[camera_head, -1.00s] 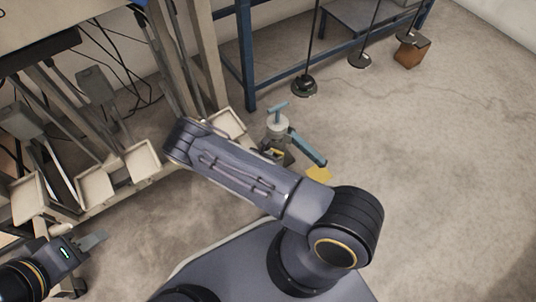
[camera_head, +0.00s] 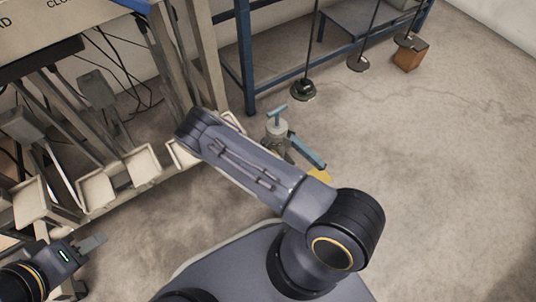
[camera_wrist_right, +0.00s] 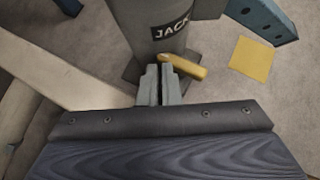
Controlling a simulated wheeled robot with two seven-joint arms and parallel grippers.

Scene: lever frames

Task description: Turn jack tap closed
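The jack (camera_head: 277,131) stands on the floor beyond my right arm, with a blue T-shaped top and a blue lever (camera_head: 308,150). My right forearm hides its lower part in the head view. In the right wrist view the grey jack body (camera_wrist_right: 150,38) carries the word JACK. The yellow tap handle (camera_wrist_right: 188,69) sticks out to the right at its foot. My right gripper (camera_wrist_right: 158,72) has its fingers together at the handle's left end; I cannot tell whether they touch. My left gripper (camera_head: 97,242) is at the lower left, far from the jack; its finger gap is unclear.
Cream pedal-like trays (camera_head: 143,163) on a frame line the left side. A blue steel rack (camera_head: 246,55) stands behind the jack. Several black rods with round bases (camera_head: 303,92) and an orange-brown block (camera_head: 410,56) are at the back. The floor at right is clear.

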